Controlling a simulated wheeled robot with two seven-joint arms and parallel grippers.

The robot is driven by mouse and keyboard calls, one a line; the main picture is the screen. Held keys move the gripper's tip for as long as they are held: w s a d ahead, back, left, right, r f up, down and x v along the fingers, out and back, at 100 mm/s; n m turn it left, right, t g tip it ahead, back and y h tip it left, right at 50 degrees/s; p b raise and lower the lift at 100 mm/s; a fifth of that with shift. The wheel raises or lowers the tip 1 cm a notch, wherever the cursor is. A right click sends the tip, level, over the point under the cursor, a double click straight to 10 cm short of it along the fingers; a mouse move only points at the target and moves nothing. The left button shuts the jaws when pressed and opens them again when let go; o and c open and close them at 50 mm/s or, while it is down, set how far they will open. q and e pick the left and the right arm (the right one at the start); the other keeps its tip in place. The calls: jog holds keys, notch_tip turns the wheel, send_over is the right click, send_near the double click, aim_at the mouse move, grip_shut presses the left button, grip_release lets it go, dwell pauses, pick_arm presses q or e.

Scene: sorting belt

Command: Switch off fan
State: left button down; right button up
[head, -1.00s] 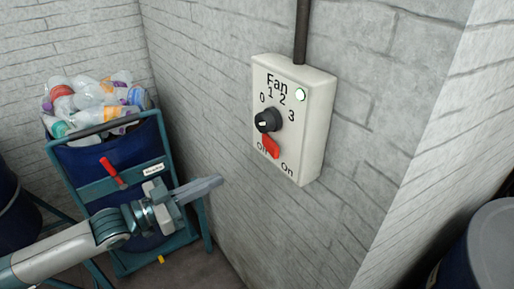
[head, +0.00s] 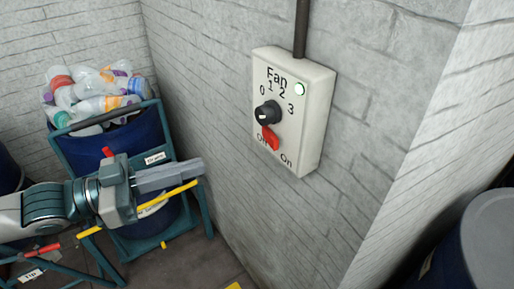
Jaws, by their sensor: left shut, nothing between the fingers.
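The fan control box (head: 312,120) is a pale box on the grey brick wall, with a black pipe at its top. It bears a round indicator (head: 299,89), bright whitish green, and a black knob (head: 268,113) below the numbers 0 to 3. The red switch lever (head: 270,138) sits below the knob, by the Off and On labels. It partly covers the Off label, and its exact setting is hard to tell. My left gripper (head: 199,166) is shut and empty, apart from the box, to its lower left. My right gripper is not in view.
A blue bin (head: 120,143) full of plastic bottles (head: 98,92) stands in a teal trolley (head: 204,213) behind my left arm. A dark drum with a grey lid (head: 497,235) stands at the lower right. The wall around the box is clear.

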pick_arm(q)
jog(key=shift+d, duration=0.1)
jog(key=p, duration=0.6)
send_near(274, 145)
jog(key=x, duration=0.5)
jog(key=shift+w+r, duration=0.1)
jog(key=shift+r, duration=0.05)
jog(key=shift+w+d+f, duration=0.2)
jog(key=shift+w+d, duration=0.05)
jog(key=shift+d, duration=0.4)
